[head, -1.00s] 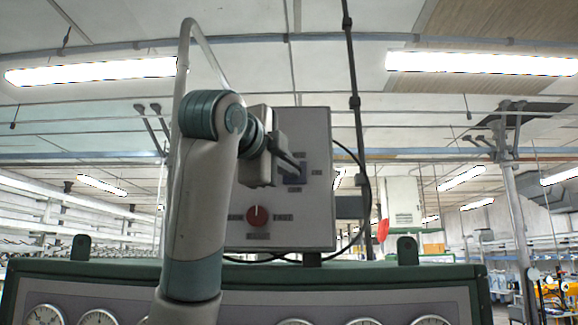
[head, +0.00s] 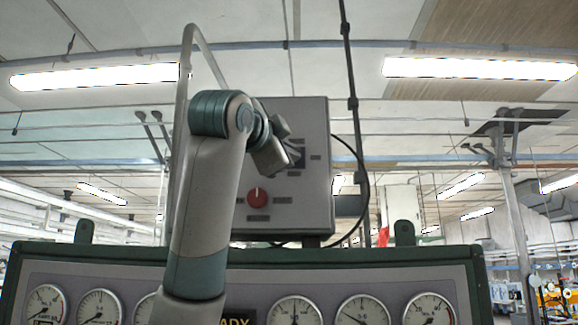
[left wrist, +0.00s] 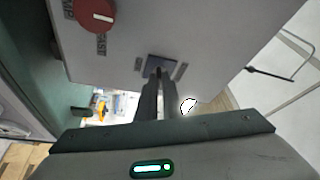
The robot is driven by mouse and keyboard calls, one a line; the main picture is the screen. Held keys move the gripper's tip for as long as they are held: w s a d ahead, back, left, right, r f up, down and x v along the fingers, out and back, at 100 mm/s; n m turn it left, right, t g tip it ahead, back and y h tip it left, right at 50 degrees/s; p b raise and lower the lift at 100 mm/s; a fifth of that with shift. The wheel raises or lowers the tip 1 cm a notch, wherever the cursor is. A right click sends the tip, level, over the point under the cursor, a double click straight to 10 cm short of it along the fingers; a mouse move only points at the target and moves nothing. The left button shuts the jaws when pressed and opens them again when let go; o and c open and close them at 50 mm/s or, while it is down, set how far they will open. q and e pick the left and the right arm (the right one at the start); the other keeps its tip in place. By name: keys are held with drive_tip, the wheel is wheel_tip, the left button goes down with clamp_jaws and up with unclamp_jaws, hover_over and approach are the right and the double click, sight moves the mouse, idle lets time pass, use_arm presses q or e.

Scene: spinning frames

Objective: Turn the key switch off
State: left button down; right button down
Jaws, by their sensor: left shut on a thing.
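A grey control box (head: 316,205) stands above the green-framed gauge panel. Its key switch has a dark bluish square plate (head: 297,165) with small labels around it, on the upper right of the box face. In the left wrist view the plate (left wrist: 172,66) lies just beyond the fingertips. My left gripper (head: 293,157) is at the plate, tilted, its fingers shut on the key, which they hide. In the left wrist view the dark fingers (left wrist: 158,78) are close together at the plate. The key's exact angle cannot be told. My right gripper is out of view.
A red round knob (head: 257,197) with labels sits below the key switch, close to my left arm; it also shows in the left wrist view (left wrist: 95,12). Several gauges (head: 296,312) line the panel below. A black cable (head: 365,190) loops right of the box.

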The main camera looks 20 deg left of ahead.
use_arm(q)
drive_tip(key=shift+w+d+f+n+t+y+b, duration=0.1)
drive_tip(key=shift+d+f+n+t+y+b, duration=0.15)
drive_tip(key=shift+n+y+b, duration=1.9)
drive_tip(key=shift+w+d+f+n+t+y+b, duration=0.1)
drive_tip(key=shift+n+t+y+b, duration=0.35)
drive_tip(key=shift+n, duration=3.2)
drive_tip(key=shift+w+d+f+n+t+y+b, duration=0.15)
drive_tip(key=shift+n+y+b, duration=1.2)
drive_tip(key=shift+n, duration=1.55)
drive_tip(key=shift+s, duration=0.15)
drive_tip(key=shift+r, duration=0.1)
drive_tip(key=c, duration=1.9)
unclamp_jaws()
drive_tip(key=shift+s, duration=0.1)
